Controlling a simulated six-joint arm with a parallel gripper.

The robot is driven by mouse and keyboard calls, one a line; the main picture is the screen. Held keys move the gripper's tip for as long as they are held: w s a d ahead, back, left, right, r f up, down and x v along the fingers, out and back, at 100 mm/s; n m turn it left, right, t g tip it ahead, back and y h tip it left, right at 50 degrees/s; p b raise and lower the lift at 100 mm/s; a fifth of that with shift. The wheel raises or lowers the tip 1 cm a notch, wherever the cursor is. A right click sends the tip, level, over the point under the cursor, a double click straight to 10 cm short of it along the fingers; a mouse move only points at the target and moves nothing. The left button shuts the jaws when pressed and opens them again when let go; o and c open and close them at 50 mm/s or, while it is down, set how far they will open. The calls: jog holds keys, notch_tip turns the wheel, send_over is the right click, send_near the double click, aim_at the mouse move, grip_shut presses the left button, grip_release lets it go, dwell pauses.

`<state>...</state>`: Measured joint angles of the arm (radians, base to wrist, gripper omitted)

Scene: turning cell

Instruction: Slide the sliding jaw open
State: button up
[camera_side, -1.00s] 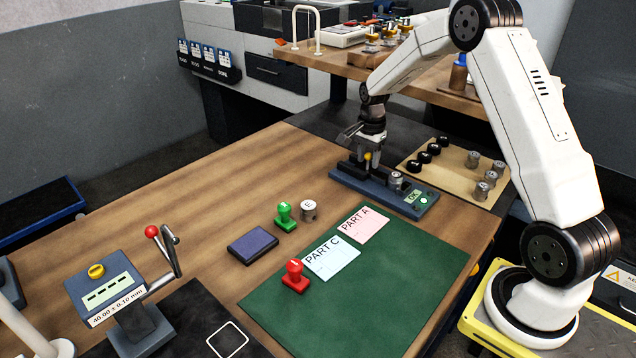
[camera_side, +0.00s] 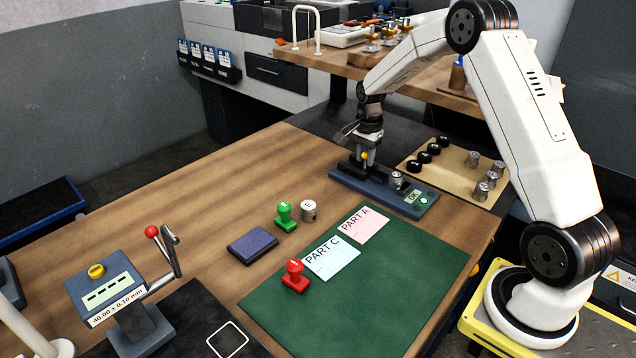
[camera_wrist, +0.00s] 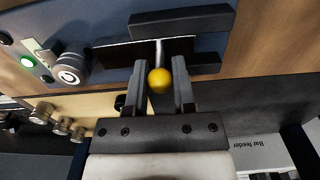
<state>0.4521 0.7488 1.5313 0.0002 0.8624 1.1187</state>
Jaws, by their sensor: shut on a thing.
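A blue-grey fixture (camera_side: 372,190) lies at the far end of the wooden bench, with dark jaw blocks on its left part. A yellow ball knob (camera_side: 365,156) on a thin metal stem stands at the sliding jaw. My gripper (camera_side: 368,154) is shut on this knob from above. In the wrist view, the yellow knob (camera_wrist: 159,81) sits between my two fingers (camera_wrist: 160,78), with its stem running up to the dark blocks. The exact edges of the sliding jaw (camera_wrist: 205,62) are hard to make out there. A metal cylinder (camera_wrist: 70,68) stands on the fixture beside the jaws.
A tan board (camera_side: 455,168) with black knobs and metal cylinders lies just right of the fixture. The bench (camera_side: 240,180) left of the fixture is clear.

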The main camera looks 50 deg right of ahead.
jog(key=shift+w, duration=1.2)
jog(key=o, duration=0.5)
jog(key=shift+o, duration=0.2)
jog(key=shift+r, duration=0.2)
notch_tip(320, 180, up, 9)
jog(key=shift+f, duration=0.2)
dwell(1.0)
jog(key=s+a+f+n+t, duration=0.1)
jog(key=s+a+f+n, duration=0.1)
jog(key=s+a+n, duration=0.7)
jog(key=s+a+f+n+t, duration=0.1)
jog(key=s+a+f+n, duration=0.2)
jog(key=s+a+n, duration=0.6)
jog(key=s+a, duration=0.2)
jog(key=a, duration=0.2)
jog(key=shift+s+a+t, duration=0.25)
jog(key=shift+s+t, duration=0.05)
jog(key=shift+s, duration=0.05)
